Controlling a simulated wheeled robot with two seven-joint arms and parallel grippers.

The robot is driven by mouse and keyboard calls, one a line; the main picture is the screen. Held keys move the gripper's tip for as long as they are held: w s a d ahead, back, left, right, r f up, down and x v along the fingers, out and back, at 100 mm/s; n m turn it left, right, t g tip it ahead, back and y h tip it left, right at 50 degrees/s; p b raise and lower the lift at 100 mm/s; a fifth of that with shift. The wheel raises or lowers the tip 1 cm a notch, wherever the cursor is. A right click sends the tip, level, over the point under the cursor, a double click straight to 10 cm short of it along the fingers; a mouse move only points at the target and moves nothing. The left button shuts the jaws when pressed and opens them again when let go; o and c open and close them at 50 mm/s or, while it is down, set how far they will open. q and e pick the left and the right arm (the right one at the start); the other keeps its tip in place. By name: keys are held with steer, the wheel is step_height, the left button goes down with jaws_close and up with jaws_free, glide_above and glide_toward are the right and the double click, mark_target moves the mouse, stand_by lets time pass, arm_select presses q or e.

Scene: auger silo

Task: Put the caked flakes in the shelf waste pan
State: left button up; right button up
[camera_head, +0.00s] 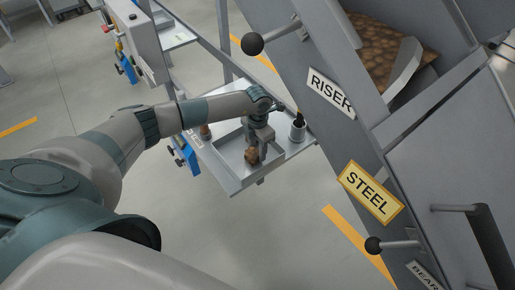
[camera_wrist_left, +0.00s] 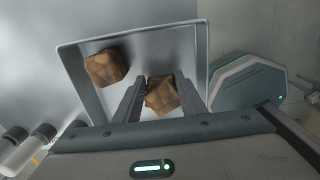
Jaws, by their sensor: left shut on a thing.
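My left gripper (camera_head: 261,142) is over the pale grey shelf waste pan (camera_head: 233,183), its fingers pointing down. It is shut on a brown, lumpy piece of caked flakes (camera_head: 252,156). In the left wrist view this piece (camera_wrist_left: 162,94) sits between the two fingers, in front of the pan (camera_wrist_left: 150,45). I cannot tell whether it touches the pan floor. A second brown caked piece (camera_wrist_left: 104,67) lies in the pan near its left wall in the wrist view. My right gripper is not in view.
A small metal cup (camera_head: 297,129) with something dark in it stands at the shelf's right end. A brown item (camera_head: 205,131) stands at the left. The grey silo with its RISER sign (camera_head: 331,92) and black-knobbed lever (camera_head: 253,44) rises on the right.

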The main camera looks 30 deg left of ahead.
arm_select(q)
steer(key=shift+f, duration=0.15)
steer(key=o, duration=1.1)
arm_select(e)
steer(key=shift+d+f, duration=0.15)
arm_select(q)
steer(key=shift+r, duration=0.45)
step_height(320, 180, up, 12)
steer(key=b, duration=0.4)
steer(key=shift+f, duration=0.25)
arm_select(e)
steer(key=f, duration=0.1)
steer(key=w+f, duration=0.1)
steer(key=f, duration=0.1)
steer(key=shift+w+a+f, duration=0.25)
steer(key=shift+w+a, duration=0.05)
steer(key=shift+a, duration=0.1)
